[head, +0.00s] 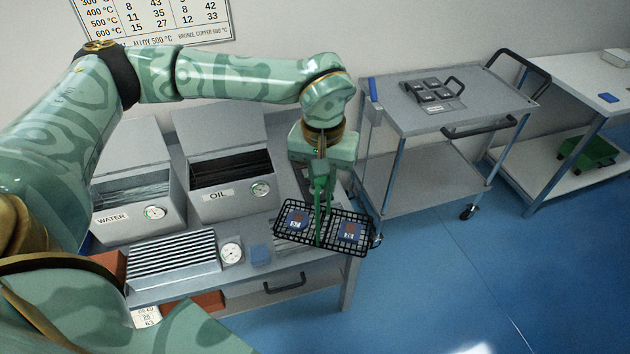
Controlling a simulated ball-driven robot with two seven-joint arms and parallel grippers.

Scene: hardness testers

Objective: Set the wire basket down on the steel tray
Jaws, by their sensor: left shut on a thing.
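The wire basket (283,234) is a black, shallow mesh basket with blue and brown pieces inside. It shows in the middle of the head view, slightly tilted, and appears held above the bench's right front corner. My left gripper (320,205) points down over the middle of the basket and is shut on it; its fingers hide the exact grip point. No part is plainly labelled as the steel tray. The grey metal trolley top (400,122), a rimmed tray-like surface, stands to the right of the gripper, apart from the basket. My right gripper is not in view.
On the bench stand open-lidded tanks marked WATER (110,219) and OIL (220,206), and a ribbed metal unit (172,262). A dark rack (432,94) sits on the trolley top, with bare metal around it. A white table (575,85) stands far right.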

